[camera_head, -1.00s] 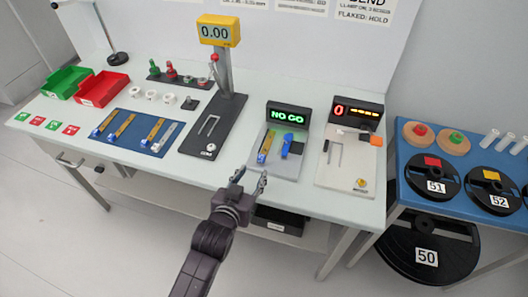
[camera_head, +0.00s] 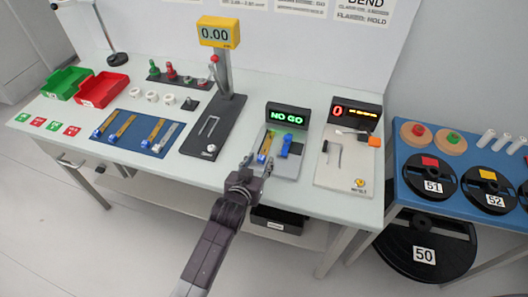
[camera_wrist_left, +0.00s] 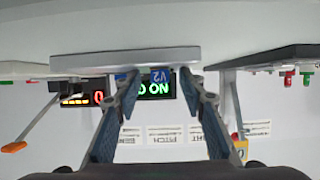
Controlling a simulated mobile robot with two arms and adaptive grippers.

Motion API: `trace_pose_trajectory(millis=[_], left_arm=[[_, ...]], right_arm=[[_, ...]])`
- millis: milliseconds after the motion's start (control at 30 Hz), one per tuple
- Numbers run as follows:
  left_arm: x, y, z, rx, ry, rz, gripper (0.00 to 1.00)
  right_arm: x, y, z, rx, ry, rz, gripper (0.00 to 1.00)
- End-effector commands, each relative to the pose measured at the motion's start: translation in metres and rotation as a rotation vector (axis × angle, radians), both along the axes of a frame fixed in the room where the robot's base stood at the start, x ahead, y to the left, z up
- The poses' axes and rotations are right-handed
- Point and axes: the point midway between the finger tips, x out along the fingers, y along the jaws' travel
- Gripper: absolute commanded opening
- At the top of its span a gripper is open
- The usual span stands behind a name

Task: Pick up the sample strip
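A yellow strip with a blue end (camera_head: 265,148) lies on the grey station with the green "NO GO" display (camera_head: 287,116). Several similar strips, one of them (camera_head: 122,127), lie on a blue mat (camera_head: 158,149) to the left; I cannot tell by name which one is the sample strip. My left gripper (camera_head: 256,163) is open at the table's front edge, just in front of the NO GO station. In the left wrist view, which is upside down, a blue tag marked V2 (camera_wrist_left: 160,76) shows between the spread fingers, apart from them. The right gripper is out of view.
A blue clip (camera_head: 286,146) stands right of the strip on the station. A gauge with a tall post (camera_head: 222,75) stands to the left and a second display station (camera_head: 344,160) to the right. A blue cart with reels (camera_head: 433,178) is at the far right.

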Motion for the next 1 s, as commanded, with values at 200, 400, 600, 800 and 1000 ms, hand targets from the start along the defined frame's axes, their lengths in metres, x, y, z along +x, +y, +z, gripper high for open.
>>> trace_pose_trajectory(millis=[200, 400, 600, 800, 1000], left_arm=[[0.0, 0.0, 0.0, 0.0, 0.0, 0.0, 0.29], [0.0, 0.0, 0.0, 0.0, 0.0, 0.0, 0.07], [0.0, 0.0, 0.0, 0.0, 0.0, 0.0, 0.0], [0.0, 0.0, 0.003, 0.0, -0.001, 0.0, 0.0], [0.001, 0.0, 0.023, -0.001, -0.005, 0.001, 0.0]], right_arm=[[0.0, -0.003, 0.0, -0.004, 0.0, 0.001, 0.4], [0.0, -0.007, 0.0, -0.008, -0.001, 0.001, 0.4], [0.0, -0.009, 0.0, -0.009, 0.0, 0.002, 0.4], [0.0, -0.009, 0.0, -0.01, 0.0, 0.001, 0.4], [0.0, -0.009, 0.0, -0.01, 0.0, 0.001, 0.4]])
